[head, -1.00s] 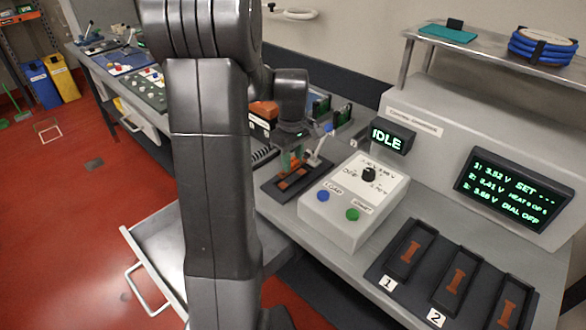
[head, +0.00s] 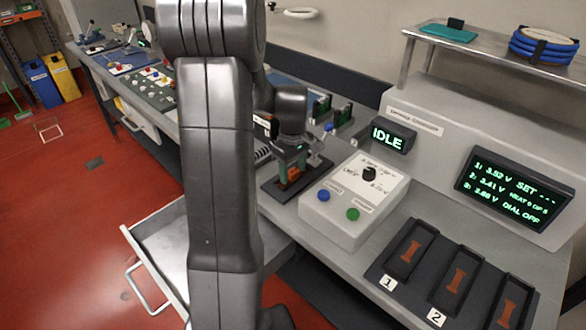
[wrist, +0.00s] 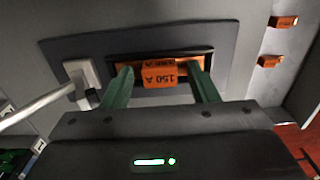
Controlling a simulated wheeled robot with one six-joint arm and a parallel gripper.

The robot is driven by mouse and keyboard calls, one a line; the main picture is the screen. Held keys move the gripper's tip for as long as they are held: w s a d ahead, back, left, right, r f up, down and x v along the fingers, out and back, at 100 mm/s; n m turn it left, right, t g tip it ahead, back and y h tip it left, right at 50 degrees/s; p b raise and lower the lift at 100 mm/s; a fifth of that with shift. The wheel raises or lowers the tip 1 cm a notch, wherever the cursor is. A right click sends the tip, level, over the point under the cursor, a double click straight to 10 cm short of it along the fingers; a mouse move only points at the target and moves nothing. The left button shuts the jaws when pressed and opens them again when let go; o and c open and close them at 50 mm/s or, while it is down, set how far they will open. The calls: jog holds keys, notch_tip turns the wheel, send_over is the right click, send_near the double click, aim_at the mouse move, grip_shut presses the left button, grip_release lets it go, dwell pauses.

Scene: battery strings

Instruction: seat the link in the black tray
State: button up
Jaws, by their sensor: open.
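The orange link (wrist: 160,76), marked 150 A, lies at the slot of the black tray (wrist: 222,80) in the wrist view. It looks level and lined up with the slot; I cannot tell how deep it sits. In the head view the link (head: 293,174) is partly hidden by my gripper. My gripper (wrist: 162,88) has two green fingers spread apart, one on each side of the link's block, with gaps between. In the head view my gripper (head: 292,168) is low over the black tray (head: 277,194). A pale lever (wrist: 40,108) stands at the tray's left in the wrist view.
Two more orange pieces (wrist: 270,61) lie to the right in the wrist view. A control box (head: 345,208) with blue and green buttons stands right of the tray. Numbered black bays (head: 461,281) are at front right. An open drawer (head: 160,255) juts out below.

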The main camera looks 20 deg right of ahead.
aim_at(293, 171)
notch_tip(293, 171, up, 12)
jog(key=shift+r, duration=0.15)
dwell(0.4)
notch_tip(293, 171, down, 12)
jog(key=shift+f, duration=0.15)
jog(key=shift+r, duration=2)
